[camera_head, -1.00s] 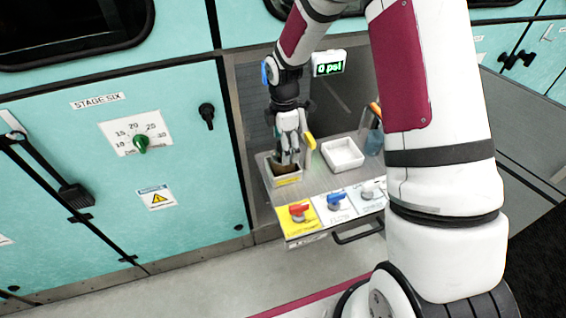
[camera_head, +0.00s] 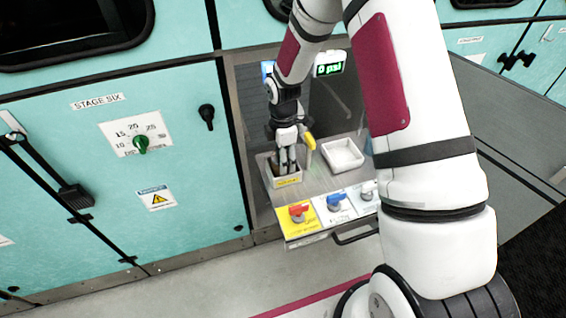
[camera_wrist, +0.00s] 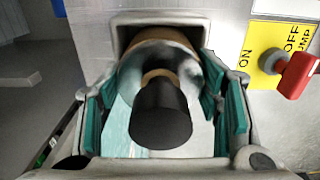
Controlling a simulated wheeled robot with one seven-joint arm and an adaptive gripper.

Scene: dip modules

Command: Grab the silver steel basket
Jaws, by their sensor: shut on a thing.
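My gripper (camera_head: 287,160) points down at the left white well (camera_head: 287,182), which has a yellow label on its front. The silver steel basket (camera_wrist: 188,78) shows in the wrist view, with a tan ring and a black handle end pointing toward the camera. My gripper's teal-padded fingers (camera_wrist: 160,105) stand on both sides of it and are shut on it. The basket's lower part is hidden in the well's opening. In the head view my fingers hide most of the basket.
A second white well (camera_head: 342,155) is to the right. A red valve handle (camera_head: 298,211) on a yellow plate and a blue one (camera_head: 336,202) are in front. A yellow-handled spout (camera_head: 309,141) stands close beside my gripper. A green display (camera_head: 329,70) hangs behind.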

